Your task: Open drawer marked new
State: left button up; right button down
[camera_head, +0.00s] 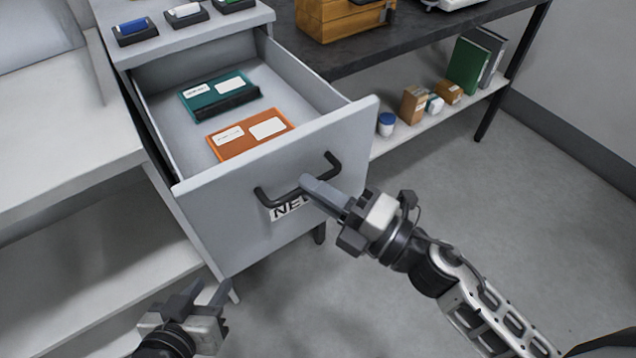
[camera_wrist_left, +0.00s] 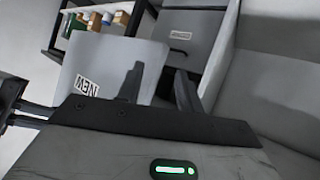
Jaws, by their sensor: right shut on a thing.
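The drawer (camera_head: 230,178) marked NEW is pulled well out of its grey cabinet. Its label (camera_head: 290,207) is partly hidden by my right gripper. A black bar handle (camera_head: 278,200) is on the drawer front. My right gripper (camera_head: 318,190) is shut on this handle near its right part. My left gripper (camera_head: 204,292) is low at the front left, apart from the drawer, with its fingers spread and nothing between them. In the left wrist view the drawer front with its NEW label (camera_wrist_left: 87,85) shows beyond the left fingers.
Inside the drawer lie a teal box (camera_head: 218,95) and an orange box (camera_head: 250,133). A white table (camera_head: 50,140) stands at the left. A dark table (camera_head: 420,45) with a lower shelf (camera_head: 440,118) stands at the right. The floor at the right is clear.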

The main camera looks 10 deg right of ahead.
jog(key=c, duration=1.5)
grip_release()
pick_arm(q)
jog(key=f+b, duration=0.1)
jog(key=b, duration=0.2)
jog(key=shift+d+f, duration=0.1)
pick_arm(e)
jog(key=v, duration=1.6)
pick_arm(q)
jog(key=shift+f, duration=0.1)
